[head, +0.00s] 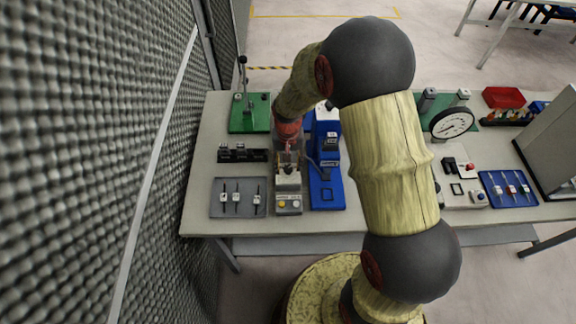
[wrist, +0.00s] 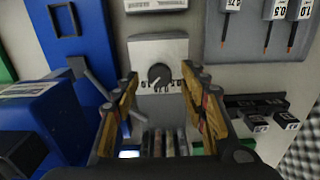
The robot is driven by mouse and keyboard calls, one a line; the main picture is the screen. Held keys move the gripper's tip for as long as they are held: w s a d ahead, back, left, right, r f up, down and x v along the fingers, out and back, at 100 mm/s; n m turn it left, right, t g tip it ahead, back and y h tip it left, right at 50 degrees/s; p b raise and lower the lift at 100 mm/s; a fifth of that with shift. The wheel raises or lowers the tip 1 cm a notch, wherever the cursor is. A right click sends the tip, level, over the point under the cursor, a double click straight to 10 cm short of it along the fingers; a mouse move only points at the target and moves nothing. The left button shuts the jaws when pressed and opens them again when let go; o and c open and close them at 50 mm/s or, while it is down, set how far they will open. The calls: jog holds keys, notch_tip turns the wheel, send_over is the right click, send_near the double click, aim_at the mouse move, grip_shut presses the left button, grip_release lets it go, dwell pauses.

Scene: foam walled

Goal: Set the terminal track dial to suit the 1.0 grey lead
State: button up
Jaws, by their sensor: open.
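The track dial (wrist: 160,77) is a dark round knob on a pale plate (wrist: 178,48), seen in the wrist view. Its pointer seems to slant to the lower left; the marks around it are too blurred to read. My gripper (wrist: 160,84) is open and empty, with one finger on each side of the dial in the picture; I cannot tell whether either touches it. In the head view my gripper (head: 289,163) is over the grey machine. The lead labelled 1.0 (wrist: 302,12) lies at the top right of the wrist view, with an orange tip.
Leads labelled 0.5 (wrist: 276,12) and 0.75 share the grey tray (head: 217,210). A blue machine (head: 327,193) stands close to the right of the grey one. A dark rack (head: 242,156) holds small blocks at the left. A padded wall (head: 110,120) borders the bench's left side.

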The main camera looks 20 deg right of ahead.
aim_at(288, 169)
notch_tip(288, 169, up, 11)
dwell(0.3)
dwell(0.5)
jog(key=s+r+n+t+b, duration=0.2)
jog(key=s+r, duration=0.5)
jog(key=s, duration=0.4)
jog(key=s+r+n+t+b, duration=0.1)
jog(key=s+r+t+b, duration=0.2)
jog(key=s+r, duration=0.4)
jog(key=s+b, duration=0.1)
jog(key=s, duration=0.3)
jog(key=shift+r+n+t+b, duration=0.15)
jog(key=shift+n+t+b, duration=0.15)
jog(key=shift+n+b, duration=0.1)
jog(key=shift+s+a, duration=0.1)
jog(key=shift+c, duration=0.8)
